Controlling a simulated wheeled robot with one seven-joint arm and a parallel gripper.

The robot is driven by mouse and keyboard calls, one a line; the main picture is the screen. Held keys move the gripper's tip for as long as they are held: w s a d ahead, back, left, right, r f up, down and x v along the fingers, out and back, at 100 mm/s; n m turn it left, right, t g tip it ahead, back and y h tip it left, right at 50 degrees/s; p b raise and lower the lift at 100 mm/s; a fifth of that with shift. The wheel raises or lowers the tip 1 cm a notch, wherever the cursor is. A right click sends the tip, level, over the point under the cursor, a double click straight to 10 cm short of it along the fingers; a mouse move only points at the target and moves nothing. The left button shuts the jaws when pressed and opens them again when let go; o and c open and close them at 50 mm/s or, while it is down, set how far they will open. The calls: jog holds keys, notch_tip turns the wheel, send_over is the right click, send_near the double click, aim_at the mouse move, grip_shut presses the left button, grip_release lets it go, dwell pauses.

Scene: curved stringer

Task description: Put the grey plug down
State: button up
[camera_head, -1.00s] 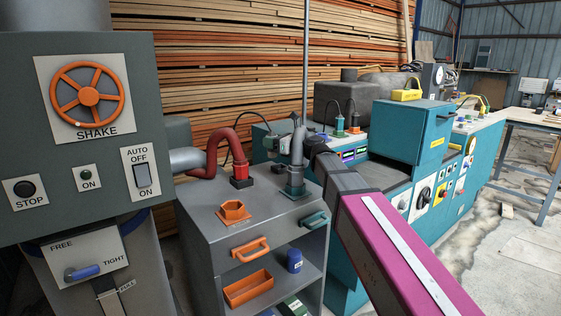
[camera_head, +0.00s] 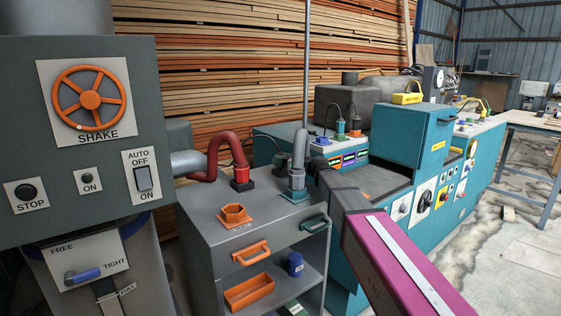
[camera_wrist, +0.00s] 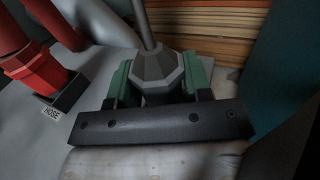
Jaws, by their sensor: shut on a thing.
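The grey plug (camera_wrist: 157,66) is a faceted block with a thin stem rising from it. In the wrist view it sits between the green pads of my gripper (camera_wrist: 158,82), which is shut on it. In the head view my gripper (camera_head: 281,160) is low behind the grey hose, at the back of the grey cabinet (camera_head: 205,208). The hose hides much of it, and the plug cannot be made out there. I cannot tell whether the plug touches the surface below.
A red hose end (camera_head: 240,177) stands in a black base to the left; it also shows in the wrist view (camera_wrist: 32,66). The upright grey hose (camera_head: 298,165) is close in front of my gripper. A teal machine (camera_head: 395,175) stands right.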

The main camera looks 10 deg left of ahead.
jog(key=shift+f, duration=0.15)
jog(key=o, duration=1.1)
jog(key=shift+c, duration=0.2)
jog(key=shift+s+d, duration=0.1)
jog(key=shift+d, duration=0.1)
jog(key=v, duration=1.1)
jog(key=shift+d, duration=0.25)
jog(key=shift+s, duration=0.1)
